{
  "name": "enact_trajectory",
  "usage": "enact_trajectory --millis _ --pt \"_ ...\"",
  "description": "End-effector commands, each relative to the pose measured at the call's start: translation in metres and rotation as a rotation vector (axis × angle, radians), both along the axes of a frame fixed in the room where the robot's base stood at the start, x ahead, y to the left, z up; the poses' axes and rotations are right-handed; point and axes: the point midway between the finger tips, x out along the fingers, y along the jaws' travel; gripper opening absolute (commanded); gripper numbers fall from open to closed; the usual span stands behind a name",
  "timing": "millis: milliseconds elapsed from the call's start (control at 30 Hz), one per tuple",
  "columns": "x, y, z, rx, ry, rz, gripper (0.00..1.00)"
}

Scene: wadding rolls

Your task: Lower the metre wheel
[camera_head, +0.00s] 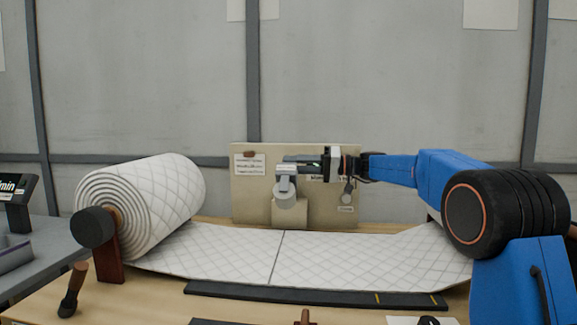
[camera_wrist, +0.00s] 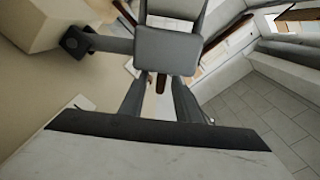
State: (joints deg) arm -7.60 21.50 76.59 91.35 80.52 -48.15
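The metre wheel (camera_head: 290,196) is a pale grey wheel in front of the beige panel at the back of the table, above the quilted wadding (camera_head: 330,257). It hangs from a grey bracket, whose blocky end (camera_wrist: 168,50) fills the upper middle of the wrist view. My gripper (camera_head: 290,166) reaches in from the right, level, at the top of the bracket just above the wheel. In the wrist view its two dark fingers (camera_wrist: 160,88) stand apart, with tips partly hidden by the block. I cannot tell whether they grip it.
A large wadding roll (camera_head: 150,200) stands at the left on a dark-ended shaft. The beige panel (camera_head: 250,212) with labels and a small knob (camera_head: 348,190) is close behind my gripper. A dark bar (camera_head: 310,295) runs along the wadding's front edge.

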Motion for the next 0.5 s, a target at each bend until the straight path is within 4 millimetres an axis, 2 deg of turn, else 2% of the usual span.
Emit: enact_trajectory --millis 200,500 --pt "0.000 0.015 0.000 0.001 -0.001 0.001 0.30" --pt "0.000 0.017 0.000 0.000 -0.001 0.000 0.30"
